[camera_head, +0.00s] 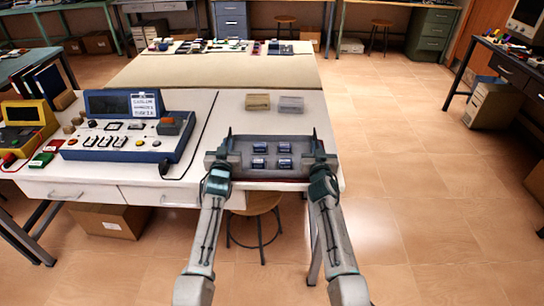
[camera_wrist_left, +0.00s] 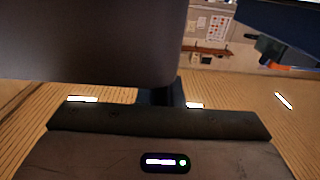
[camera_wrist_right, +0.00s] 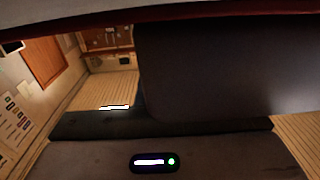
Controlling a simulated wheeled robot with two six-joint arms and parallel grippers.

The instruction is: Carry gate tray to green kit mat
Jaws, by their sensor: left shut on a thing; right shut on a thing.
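The grey gate tray (camera_head: 271,174) is at the front right of the white table and holds several small dark blue-and-silver parts (camera_head: 284,162). My left gripper (camera_head: 215,164) is shut on the tray's left end. My right gripper (camera_head: 321,162) is shut on its right end. The tray looks level; I cannot tell whether it touches the surface below. A dark red edge shows under its front side, and a red strip (camera_wrist_right: 220,16) crosses the top of the right wrist view. I cannot make out a green kit mat.
A blue console (camera_head: 125,140) with a screen stands left of the tray on the white table (camera_head: 215,110). Two small stacks (camera_head: 258,102) lie behind the tray. A stool (camera_head: 258,205) is under the front edge. Open floor (camera_head: 410,190) lies to the right.

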